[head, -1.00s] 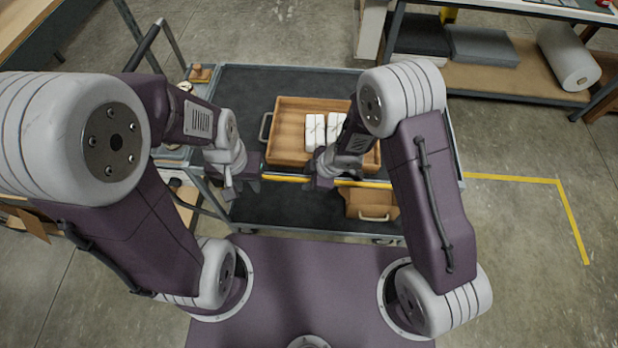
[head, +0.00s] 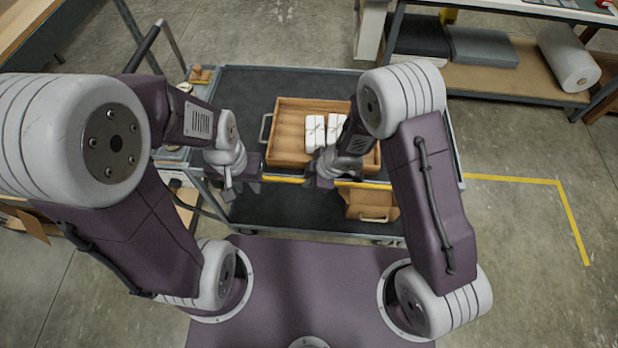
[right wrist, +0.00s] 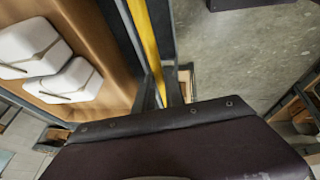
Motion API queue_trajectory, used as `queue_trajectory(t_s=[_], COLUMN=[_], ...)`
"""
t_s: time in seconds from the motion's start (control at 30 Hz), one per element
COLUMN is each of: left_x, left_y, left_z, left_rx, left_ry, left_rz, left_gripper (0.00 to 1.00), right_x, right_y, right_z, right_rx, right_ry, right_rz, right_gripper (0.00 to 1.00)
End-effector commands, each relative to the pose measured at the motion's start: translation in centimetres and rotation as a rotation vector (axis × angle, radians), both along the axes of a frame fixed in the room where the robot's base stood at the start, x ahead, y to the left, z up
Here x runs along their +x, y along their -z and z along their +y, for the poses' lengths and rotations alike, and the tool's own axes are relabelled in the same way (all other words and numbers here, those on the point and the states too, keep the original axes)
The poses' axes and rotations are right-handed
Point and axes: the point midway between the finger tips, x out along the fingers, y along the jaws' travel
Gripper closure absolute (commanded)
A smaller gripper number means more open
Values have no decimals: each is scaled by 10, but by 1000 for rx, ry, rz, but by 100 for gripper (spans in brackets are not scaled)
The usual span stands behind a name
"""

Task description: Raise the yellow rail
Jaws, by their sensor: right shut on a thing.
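The yellow rail (head: 363,186) runs along the front edge of the cart's top deck, just in front of the wooden box. In the right wrist view the rail (right wrist: 143,38) is a yellow bar leading down to my gripper. My right gripper (head: 322,181) is shut on the rail near its middle and hides that part of it. My left gripper (head: 241,187) hangs by the rail's left end. I cannot tell whether its fingers are apart or touch the rail.
The wooden box (head: 291,119) with white wrapped bundles (head: 315,134) stands on the cart's dark top deck (head: 250,85). A cardboard box (head: 370,206) sits on the lower shelf. A workbench stands behind at right. Floor right of the cart is clear.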

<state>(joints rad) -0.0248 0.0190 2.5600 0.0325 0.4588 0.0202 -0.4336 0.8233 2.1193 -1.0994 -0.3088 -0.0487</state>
Motion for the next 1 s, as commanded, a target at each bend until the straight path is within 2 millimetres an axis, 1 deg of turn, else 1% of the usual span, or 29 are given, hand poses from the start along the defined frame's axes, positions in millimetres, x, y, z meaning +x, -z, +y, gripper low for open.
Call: queue_trajectory(t_s=[0.73,0.87,0.97,1.0], left_x=[0,0,0,0], left_y=[-2,-14,-34,-44], left_z=[0,0,0,0], left_rx=[0,0,0,0], left_ry=[0,0,0,0], left_rz=[0,0,0,0], left_gripper=[71,71,71,71], right_x=[1,1,1,1], right_y=[-3,-15,-34,-43], right_z=[2,2,2,2], right_rx=[5,5,6,6], right_ry=[-1,-1,0,0], right_rz=[-2,-3,-3,-3], right_gripper=[100,100,100,100])
